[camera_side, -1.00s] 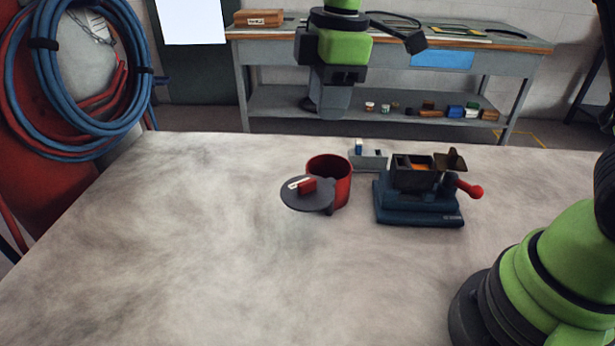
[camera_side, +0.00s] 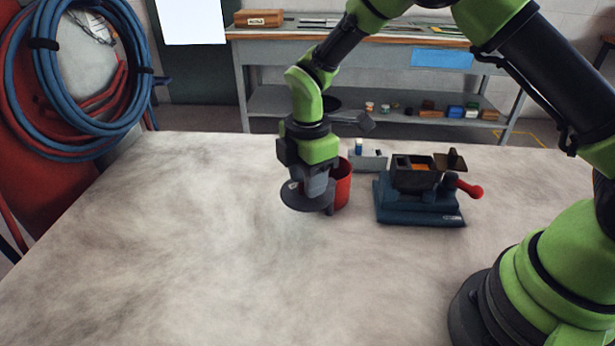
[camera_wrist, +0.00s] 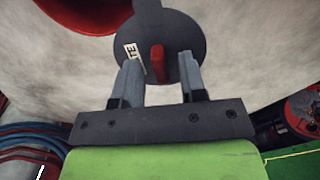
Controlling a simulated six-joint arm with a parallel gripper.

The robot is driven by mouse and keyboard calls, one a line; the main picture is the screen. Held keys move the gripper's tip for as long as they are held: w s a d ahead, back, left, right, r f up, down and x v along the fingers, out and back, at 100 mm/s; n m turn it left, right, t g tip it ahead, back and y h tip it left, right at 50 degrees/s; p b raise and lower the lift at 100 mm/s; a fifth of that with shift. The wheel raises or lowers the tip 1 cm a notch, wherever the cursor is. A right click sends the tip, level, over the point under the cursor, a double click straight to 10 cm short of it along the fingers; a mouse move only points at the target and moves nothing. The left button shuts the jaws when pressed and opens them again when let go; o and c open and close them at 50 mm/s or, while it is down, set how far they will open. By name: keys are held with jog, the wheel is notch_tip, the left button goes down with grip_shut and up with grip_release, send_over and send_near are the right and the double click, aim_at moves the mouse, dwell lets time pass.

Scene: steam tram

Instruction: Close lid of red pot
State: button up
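The red pot (camera_side: 343,187) stands on the table, partly hidden behind my gripper in the side view; its edge also shows in the wrist view (camera_wrist: 85,12). Its dark grey round lid (camera_side: 297,203) is swung out to the left of the pot, so the pot is uncovered. In the wrist view the lid (camera_wrist: 185,30) carries a red handle (camera_wrist: 157,60) and a white label. My gripper (camera_wrist: 160,68) is open over the lid, with one finger on each side of the handle. The fingers look apart from the handle.
A blue machine (camera_side: 420,200) with a red-knobbed lever stands right of the pot. A small grey holder (camera_side: 368,160) sits behind the pot. The table's left and front (camera_side: 200,270) are clear. A workbench (camera_side: 390,40) stands behind.

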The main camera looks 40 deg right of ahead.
jog(key=shift+f, duration=0.2)
jog(key=shift+c, duration=0.4)
grip_shut()
